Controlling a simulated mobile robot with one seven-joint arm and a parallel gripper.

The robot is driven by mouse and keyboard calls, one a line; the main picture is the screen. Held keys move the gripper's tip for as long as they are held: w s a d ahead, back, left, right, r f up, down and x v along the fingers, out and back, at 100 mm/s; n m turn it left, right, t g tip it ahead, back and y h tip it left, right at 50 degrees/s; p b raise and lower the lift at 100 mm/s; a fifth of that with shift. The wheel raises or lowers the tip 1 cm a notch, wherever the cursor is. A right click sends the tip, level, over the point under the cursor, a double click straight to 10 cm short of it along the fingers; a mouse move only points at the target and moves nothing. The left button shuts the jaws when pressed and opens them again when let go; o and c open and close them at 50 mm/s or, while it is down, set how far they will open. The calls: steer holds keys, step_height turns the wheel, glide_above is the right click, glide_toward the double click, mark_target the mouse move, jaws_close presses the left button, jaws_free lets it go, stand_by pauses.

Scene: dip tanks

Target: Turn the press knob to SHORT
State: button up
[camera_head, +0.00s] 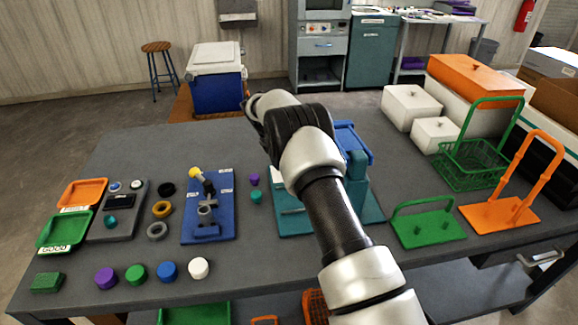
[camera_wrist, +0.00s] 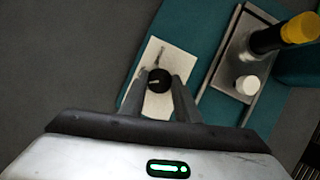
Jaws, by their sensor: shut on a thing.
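The press knob (camera_wrist: 159,80) is a round black knob with a pale pointer line, on a white label plate (camera_wrist: 157,106) in the wrist view. My gripper (camera_wrist: 161,84) has its two fingers on either side of the knob and is shut on it. The plate sits on the teal press base (camera_wrist: 196,54). In the head view the teal press (camera_head: 357,165) stands mid-table, and my arm hides the knob and the gripper. The markings on the plate are too small to read.
Beside the knob, a metal tray (camera_wrist: 225,82) holds a white cap (camera_wrist: 247,85) and a black post with a yellow top (camera_wrist: 298,28). A blue fixture board (camera_head: 222,225) stands left of the press. A green holder (camera_head: 428,228) stands to its right.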

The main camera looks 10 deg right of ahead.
steer(key=shift+w+m+g+b, duration=0.1)
steer(key=shift+m+g+b, duration=0.3)
steer(key=shift+m, duration=1.3)
steer(key=o, duration=1)
steer(key=shift+o, duration=0.2)
steer(key=shift+r, duration=0.15)
steer(key=p+v, duration=0.1)
steer(key=v, duration=0.4)
steer(key=shift+w+a+r+p, duration=0.1)
steer(key=shift+a+r+p, duration=0.05)
steer(key=shift+r+p, duration=0.25)
steer(key=p, duration=0.2)
steer(key=r+p, duration=0.1)
steer(key=p, duration=0.1)
steer(key=shift+a+r+p, duration=0.15)
steer(key=shift+a+p, duration=0.15)
steer(key=shift+a, duration=0.05)
